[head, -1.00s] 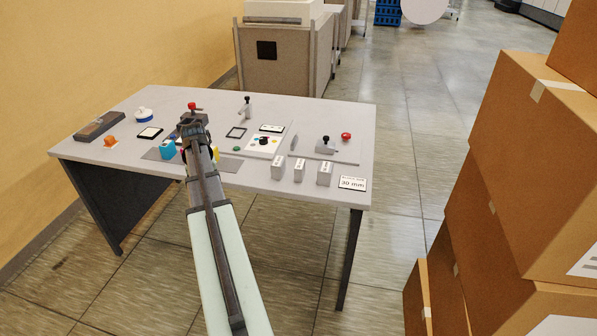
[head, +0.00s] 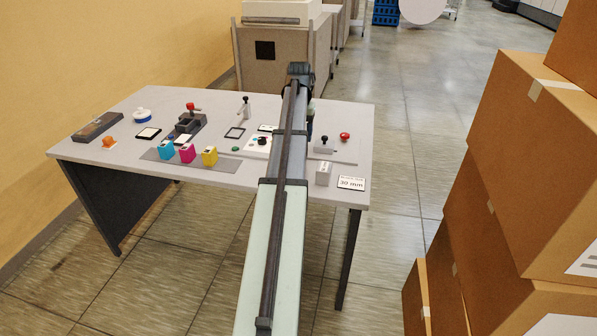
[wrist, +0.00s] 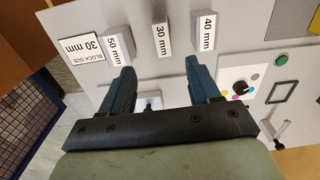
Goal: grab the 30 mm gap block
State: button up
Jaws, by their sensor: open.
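The 30 mm block (wrist: 160,38) is a small pale block with a white label. In the wrist view it stands between the 50 mm block (wrist: 118,45) and the 40 mm block (wrist: 206,31). My gripper (wrist: 160,66) is open and empty, its dark blue fingers apart. In the wrist picture the 30 mm block lies ahead of the gap between the fingertips, and no finger appears to touch it. In the head view my arm hides the 30 mm and 40 mm blocks, and the 50 mm block (head: 323,173) shows right of the arm.
A card reading block size 30 mm (head: 351,184) lies at the table's (head: 225,108) front right corner. A control panel with a black knob (wrist: 240,87) is near the 40 mm block. Cyan, magenta and yellow cartridges (head: 188,152) stand left of my arm. Stacked cardboard boxes (head: 520,165) rise at right.

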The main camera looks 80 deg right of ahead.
notch_tip(320, 180, down, 8)
jog(key=shift+r, duration=0.25)
jog(key=shift+w+d+f, duration=0.1)
jog(key=shift+d+f, duration=0.05)
jog(key=shift+f, duration=1.4)
jog(key=shift+w+d+f, duration=0.1)
jog(key=shift+f, duration=1.4)
jog(key=c, duration=1.1)
